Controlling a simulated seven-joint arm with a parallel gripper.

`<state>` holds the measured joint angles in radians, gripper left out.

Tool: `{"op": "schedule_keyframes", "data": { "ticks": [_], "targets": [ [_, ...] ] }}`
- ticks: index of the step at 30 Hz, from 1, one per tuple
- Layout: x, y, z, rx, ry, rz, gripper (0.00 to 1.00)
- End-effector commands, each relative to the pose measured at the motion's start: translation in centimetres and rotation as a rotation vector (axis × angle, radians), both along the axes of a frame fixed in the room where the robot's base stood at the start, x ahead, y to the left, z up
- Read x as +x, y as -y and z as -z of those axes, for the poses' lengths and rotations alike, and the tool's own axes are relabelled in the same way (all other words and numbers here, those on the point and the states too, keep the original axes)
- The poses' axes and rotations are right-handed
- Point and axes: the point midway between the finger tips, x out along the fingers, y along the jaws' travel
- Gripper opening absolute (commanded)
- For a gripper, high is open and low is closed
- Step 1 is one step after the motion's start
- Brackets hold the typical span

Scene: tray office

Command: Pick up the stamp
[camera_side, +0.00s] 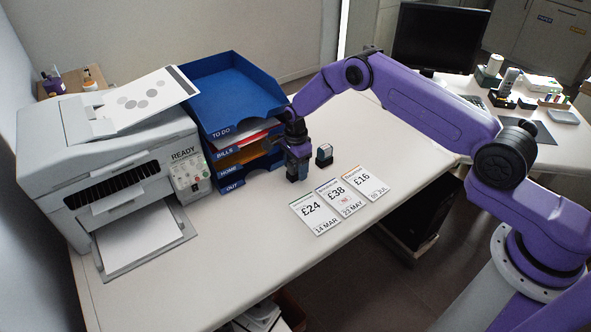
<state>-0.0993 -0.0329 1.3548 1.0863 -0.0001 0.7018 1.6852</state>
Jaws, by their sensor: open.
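A small dark upright block (324,155), which looks like the stamp, stands on the white desk (240,255) just right of my gripper. My gripper (297,175) points down close to the desk, in front of the blue letter trays. It is open. It is apart from the dark block in the picture. The fingertips are small and dark, and I cannot tell whether anything stands between them.
The blue letter trays (232,90) stand close behind and left of my gripper. A grey printer (120,150) is further left. Three price cards (340,198) lie in front of the block. The front of the desk is clear. A monitor (440,40) stands at the back right.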

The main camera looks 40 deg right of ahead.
Motion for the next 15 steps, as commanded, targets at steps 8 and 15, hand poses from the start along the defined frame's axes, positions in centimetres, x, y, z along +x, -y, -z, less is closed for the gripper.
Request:
{"op": "schedule_keyframes", "data": {
  "ticks": [8,15],
  "targets": [
    [0.05,-0.01,0.05,0.0,0.002,0.0,0.53],
    [0.05,-0.02,0.03,0.0,0.002,0.0,0.07]
  ]
}}
